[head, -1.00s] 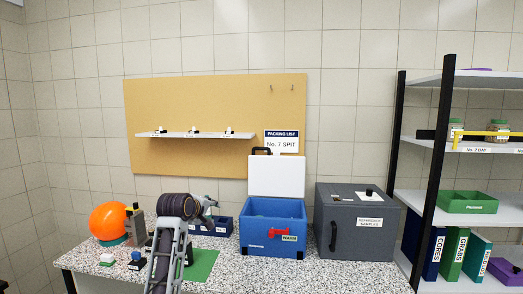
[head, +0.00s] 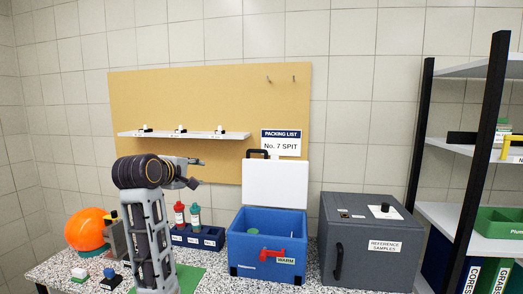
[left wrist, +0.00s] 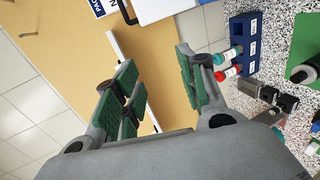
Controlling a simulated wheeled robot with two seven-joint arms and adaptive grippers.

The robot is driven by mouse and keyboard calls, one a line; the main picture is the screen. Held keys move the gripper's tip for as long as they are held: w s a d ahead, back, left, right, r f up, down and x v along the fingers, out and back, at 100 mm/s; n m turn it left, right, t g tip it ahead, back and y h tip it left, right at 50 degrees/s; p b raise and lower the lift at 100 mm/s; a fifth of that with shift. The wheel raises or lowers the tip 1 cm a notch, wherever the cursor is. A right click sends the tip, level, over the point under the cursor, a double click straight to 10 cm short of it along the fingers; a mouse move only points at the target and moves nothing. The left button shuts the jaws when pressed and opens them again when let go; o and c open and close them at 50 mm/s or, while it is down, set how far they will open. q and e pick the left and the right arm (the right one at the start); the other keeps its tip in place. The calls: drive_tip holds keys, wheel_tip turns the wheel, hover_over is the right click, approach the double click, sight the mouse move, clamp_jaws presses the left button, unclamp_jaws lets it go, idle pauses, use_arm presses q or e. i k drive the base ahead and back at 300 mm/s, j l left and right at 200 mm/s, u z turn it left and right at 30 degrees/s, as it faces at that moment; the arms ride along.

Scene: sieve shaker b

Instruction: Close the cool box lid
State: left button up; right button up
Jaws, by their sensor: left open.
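The blue cool box (head: 241,246) stands on the speckled bench in the head view. Its white lid (head: 275,183) is open and stands upright at the back, with a black handle (head: 258,153) at its top. A red latch (head: 268,254) and a WARM label are on the front; something green shows inside. My left gripper (head: 198,173) is raised left of the lid, apart from it, open and empty. The left wrist view shows its green-padded fingers (left wrist: 165,92) spread, with part of the white lid (left wrist: 152,9) at the top edge. My right gripper is out of view.
A grey reference samples box (head: 360,270) stands close right of the cool box. A blue rack (head: 198,240) with red and teal bottles is to its left, near a green mat and an orange ball (head: 88,228). A wall shelf (head: 190,135) is behind my left gripper.

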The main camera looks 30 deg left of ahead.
sight(273, 182)
drive_tip(key=i, duration=1.15)
